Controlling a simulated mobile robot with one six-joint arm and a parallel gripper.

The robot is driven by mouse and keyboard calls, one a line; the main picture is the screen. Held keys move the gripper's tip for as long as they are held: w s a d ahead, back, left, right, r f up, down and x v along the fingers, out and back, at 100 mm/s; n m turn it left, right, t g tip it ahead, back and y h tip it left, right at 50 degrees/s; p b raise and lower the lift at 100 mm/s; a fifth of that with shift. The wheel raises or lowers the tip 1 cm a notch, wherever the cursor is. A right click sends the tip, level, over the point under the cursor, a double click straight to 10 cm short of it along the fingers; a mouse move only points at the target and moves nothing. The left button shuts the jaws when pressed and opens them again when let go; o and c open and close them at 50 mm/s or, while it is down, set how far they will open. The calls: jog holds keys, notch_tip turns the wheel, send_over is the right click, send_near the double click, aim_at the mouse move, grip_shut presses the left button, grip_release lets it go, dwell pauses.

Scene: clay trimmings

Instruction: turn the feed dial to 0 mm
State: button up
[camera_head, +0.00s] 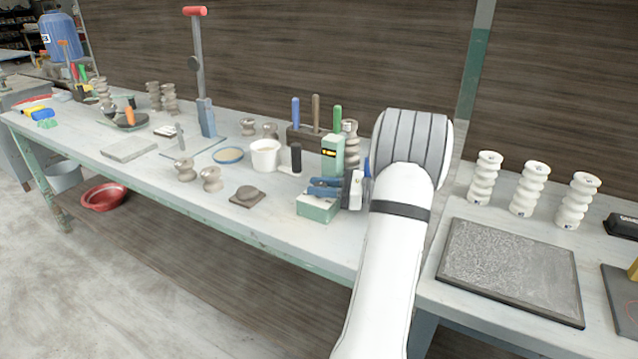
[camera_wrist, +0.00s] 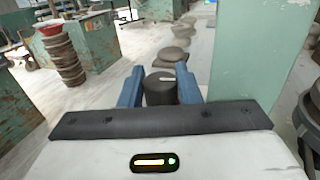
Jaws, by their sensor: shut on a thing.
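The feed dial (camera_wrist: 160,90) is a dark round knob with a pale pointer line on its top, in the lower middle of the wrist view. My gripper (camera_wrist: 157,88) has its two blue fingers on either side of the knob, shut on it. In the head view my gripper (camera_head: 322,187) reaches in from the right, low beside a green machine (camera_head: 333,152) with a small dark display. The machine's green base (camera_head: 318,208) is just below the fingers. The dial is hidden in the head view, and I cannot read any scale.
A white pot (camera_head: 265,155) and a black upright handle (camera_head: 296,159) stand left of the machine. A rack with several coloured handles (camera_head: 316,115) is behind. Clay spools (camera_head: 211,179) stand to the left. A textured grey slab (camera_head: 510,265) lies at the right.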

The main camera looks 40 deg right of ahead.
jog(key=shift+a+f, duration=0.1)
dwell(0.3)
jog(key=o, duration=0.7)
jog(key=shift+c, duration=0.2)
